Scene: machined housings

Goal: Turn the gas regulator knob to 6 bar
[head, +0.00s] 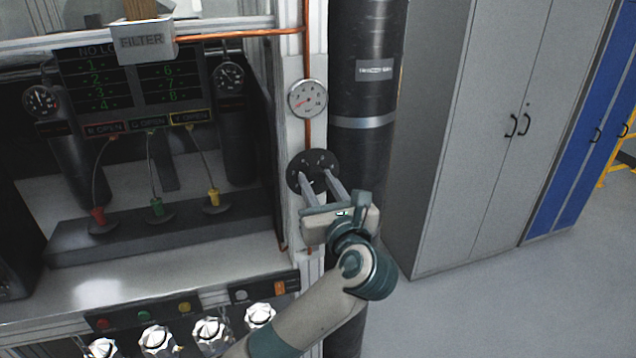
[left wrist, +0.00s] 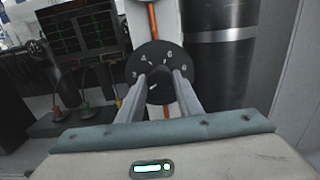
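The gas regulator knob (left wrist: 159,86) is a black knob on a round black dial plate (head: 304,163) with white numbers, fixed to a pale upright post. In the left wrist view the dial plate (left wrist: 178,58) shows behind the fingers, and a white mark shows on the knob's face. My left gripper (head: 319,178) reaches the dial from below right, with one finger on each side of the knob. I cannot tell whether the fingers touch the knob. A round gauge (head: 308,98) with a red needle sits above the dial; its reading is too small to tell. My right gripper is not in view.
A dark gas cylinder (head: 364,70) stands just right of the post. A copper pipe (head: 307,50) runs above the gauge. A bench with red, green and yellow plugs (head: 155,207) is at left. Grey cabinets (head: 480,130) stand at right, with clear floor before them.

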